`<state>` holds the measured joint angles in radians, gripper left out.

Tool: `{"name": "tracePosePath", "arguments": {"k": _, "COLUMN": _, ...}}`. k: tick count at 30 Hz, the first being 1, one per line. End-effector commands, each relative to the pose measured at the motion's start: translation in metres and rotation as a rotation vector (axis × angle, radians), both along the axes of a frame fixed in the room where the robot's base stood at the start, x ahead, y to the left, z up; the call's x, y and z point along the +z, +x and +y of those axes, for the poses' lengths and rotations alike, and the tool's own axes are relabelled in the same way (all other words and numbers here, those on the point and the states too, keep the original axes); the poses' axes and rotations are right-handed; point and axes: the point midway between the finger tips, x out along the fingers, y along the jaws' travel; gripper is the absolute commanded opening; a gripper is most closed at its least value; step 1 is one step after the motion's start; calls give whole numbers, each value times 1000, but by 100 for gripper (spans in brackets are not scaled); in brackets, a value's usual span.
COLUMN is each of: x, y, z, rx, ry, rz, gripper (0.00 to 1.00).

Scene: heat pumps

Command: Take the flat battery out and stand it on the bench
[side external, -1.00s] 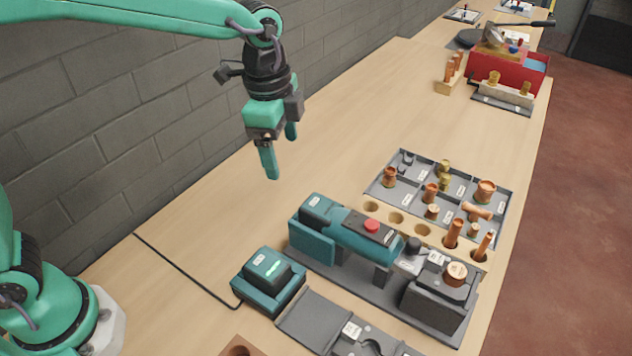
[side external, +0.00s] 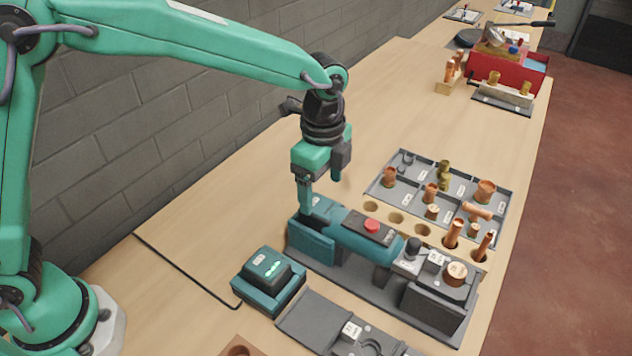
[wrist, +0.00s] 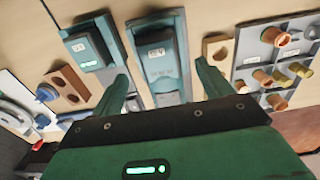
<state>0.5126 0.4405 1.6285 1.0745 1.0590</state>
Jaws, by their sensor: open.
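A teal and dark press tool (side external: 350,228) lies in a grey cradle (side external: 345,283). A dark-topped battery (side external: 318,206) sits in the tool's left end; it also shows in the wrist view (wrist: 160,68), between my fingers. A second battery (side external: 267,264) with a lit green light sits in the teal charger (side external: 262,299), which shows at the upper left in the wrist view (wrist: 92,52). My gripper (side external: 320,187) is open and empty, pointing down just above the tool's battery end. Whether a finger touches the battery cannot be told.
A grey compartment tray (side external: 408,207) of copper and brass fittings lies to the right, beside a wooden block with round holes (side external: 396,218). A black cable (side external: 185,267) runs to the charger. Bare bench (side external: 215,215) lies left of the tool. A red toolbox stands farther back.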

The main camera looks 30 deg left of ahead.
Motion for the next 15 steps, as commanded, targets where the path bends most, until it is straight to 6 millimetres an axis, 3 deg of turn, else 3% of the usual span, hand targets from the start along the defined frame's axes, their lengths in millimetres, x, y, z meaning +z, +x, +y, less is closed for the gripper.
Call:
{"name": "tracePosePath", "arguments": {"k": 10, "x": -8, "y": 0, "z": 0, "rx": 1, "ry": 0, "rz": 0, "gripper": 78}}
{"name": "tracePosePath", "arguments": {"k": 15, "x": -25, "y": -2, "z": 0, "rx": 1, "ry": 1, "rz": 2, "gripper": 78}}
